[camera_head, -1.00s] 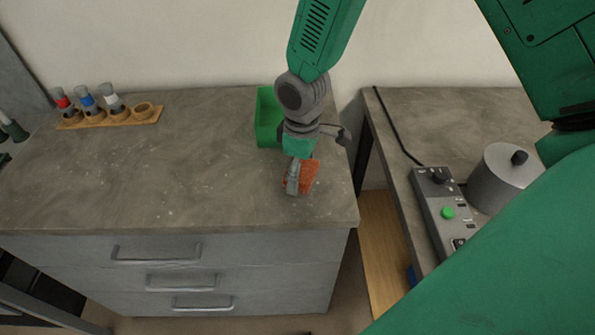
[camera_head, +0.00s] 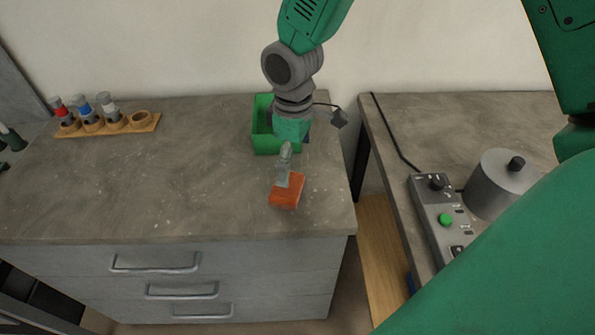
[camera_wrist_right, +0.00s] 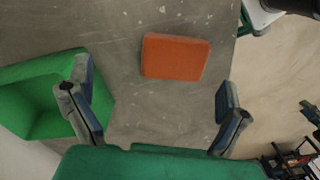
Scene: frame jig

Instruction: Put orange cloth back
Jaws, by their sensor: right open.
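The orange cloth (camera_head: 288,194) is a flat, folded-looking block lying on the grey counter near its front right part. It also shows whole in the right wrist view (camera_wrist_right: 176,57). My right gripper (camera_head: 284,164) points down from above, just behind the cloth in the head view. In the right wrist view my right gripper (camera_wrist_right: 154,92) has its fingers wide apart, with the cloth beyond the tips and nothing held between them. A green open bin (camera_head: 262,142) stands behind the cloth, partly hidden by my right arm. I do not make out my left gripper.
A wooden holder (camera_head: 88,128) with several coloured-top items stands at the back left. To the right, past a gap, a second counter bears a control box (camera_head: 433,207) and a metal pot (camera_head: 500,185). The middle of the grey counter (camera_head: 180,180) is clear.

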